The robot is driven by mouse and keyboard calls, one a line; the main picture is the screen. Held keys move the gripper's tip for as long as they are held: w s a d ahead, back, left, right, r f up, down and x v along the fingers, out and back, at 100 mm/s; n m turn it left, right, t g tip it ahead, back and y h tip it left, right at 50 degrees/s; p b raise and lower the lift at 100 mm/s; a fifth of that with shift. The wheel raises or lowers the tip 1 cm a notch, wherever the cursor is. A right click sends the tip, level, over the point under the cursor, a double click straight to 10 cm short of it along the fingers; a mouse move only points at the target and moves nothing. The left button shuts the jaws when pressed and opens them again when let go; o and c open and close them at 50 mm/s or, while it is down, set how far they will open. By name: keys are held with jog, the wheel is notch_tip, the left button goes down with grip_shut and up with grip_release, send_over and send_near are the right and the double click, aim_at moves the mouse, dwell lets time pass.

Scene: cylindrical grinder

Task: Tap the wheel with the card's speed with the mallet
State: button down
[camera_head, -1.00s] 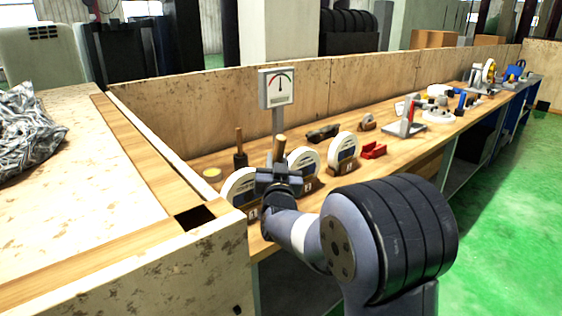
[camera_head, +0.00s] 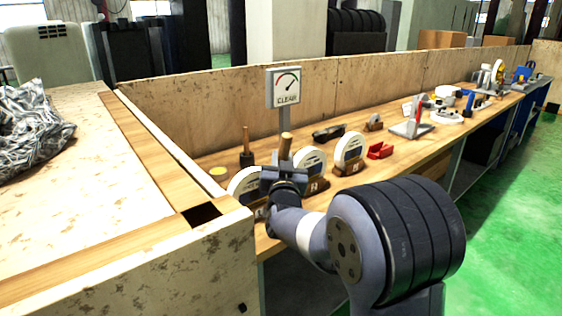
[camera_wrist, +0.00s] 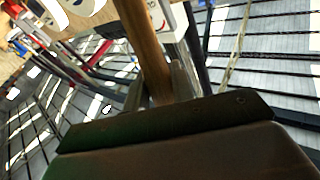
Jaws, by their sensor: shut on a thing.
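My gripper (camera_head: 284,174) is shut on the wooden handle (camera_head: 286,146) of the mallet, which stands upright above the jaws. The handle also shows in the wrist view (camera_wrist: 143,40); I cannot make out the mallet's head. Three white wheels stand in a row in wooden stands: the left wheel (camera_head: 243,182), the middle wheel (camera_head: 314,158) and the right wheel (camera_head: 350,147). My gripper is in front of the row, between the left and middle wheels, partly covering both. I cannot tell if anything touches. The lettering on the wheels is too small to read. I cannot identify the card.
A gauge sign (camera_head: 284,88) reading "CLEAR" stands on a post behind the wheels. A dark block with a wooden stick (camera_head: 247,158) and a yellow disc (camera_head: 218,172) are at left. A red block (camera_head: 380,150) lies right of the wheels. A wooden wall (camera_head: 210,105) runs behind.

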jog(key=s+d+b, duration=0.3)
jog(key=s, duration=0.2)
jog(key=shift+d, duration=0.2)
dwell(0.3)
jog(key=shift+f, duration=0.1)
dwell(1.2)
